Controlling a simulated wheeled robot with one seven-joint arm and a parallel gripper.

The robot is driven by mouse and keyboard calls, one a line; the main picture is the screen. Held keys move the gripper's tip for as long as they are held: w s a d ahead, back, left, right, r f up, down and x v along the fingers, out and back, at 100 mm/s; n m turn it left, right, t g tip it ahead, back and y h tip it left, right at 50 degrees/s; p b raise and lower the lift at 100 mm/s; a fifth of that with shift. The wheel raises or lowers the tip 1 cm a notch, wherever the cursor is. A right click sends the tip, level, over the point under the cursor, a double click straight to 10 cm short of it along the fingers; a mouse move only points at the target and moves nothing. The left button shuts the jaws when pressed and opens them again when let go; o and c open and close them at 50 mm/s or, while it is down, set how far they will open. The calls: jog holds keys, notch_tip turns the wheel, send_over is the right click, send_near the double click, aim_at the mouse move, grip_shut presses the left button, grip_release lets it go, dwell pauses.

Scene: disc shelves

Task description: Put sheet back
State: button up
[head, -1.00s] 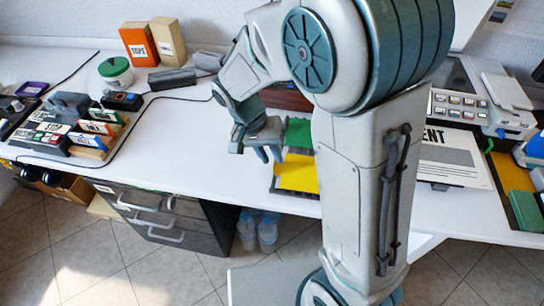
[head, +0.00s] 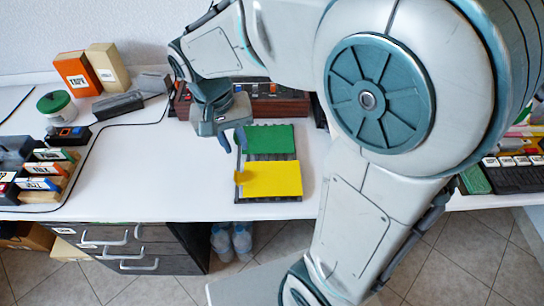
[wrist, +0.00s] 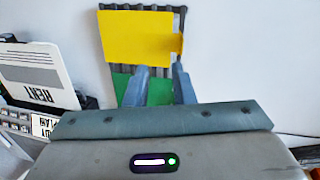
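A yellow sheet (head: 272,179) with a small tab on its left edge lies flat on the front part of a dark ribbed rack (head: 270,157) on the white table. A green sheet (head: 268,139) lies on the rack's back part. In the wrist view the yellow sheet (wrist: 135,38) and its tab are in full sight, and the green sheet (wrist: 126,84) is partly hidden by my fingers. My gripper (head: 234,142) points down above the rack's left back side, beside the green sheet. Its fingers (wrist: 160,70) are apart with nothing held between them.
A dark red-brown box with buttons (head: 270,100) stands behind the rack. Labelled cases (head: 48,170), a green-lidded tub (head: 55,104) and a black cable are at the left. Bare table (head: 150,165) lies left of the rack. A printed RENT sheet (wrist: 40,75) shows in the wrist view.

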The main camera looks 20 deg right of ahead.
jog(key=s+d+n+t+y, duration=0.2)
jog(key=s+d, duration=0.5)
jog(key=s, duration=0.1)
jog(key=shift+f+t, duration=0.2)
jog(key=shift+t, duration=0.1)
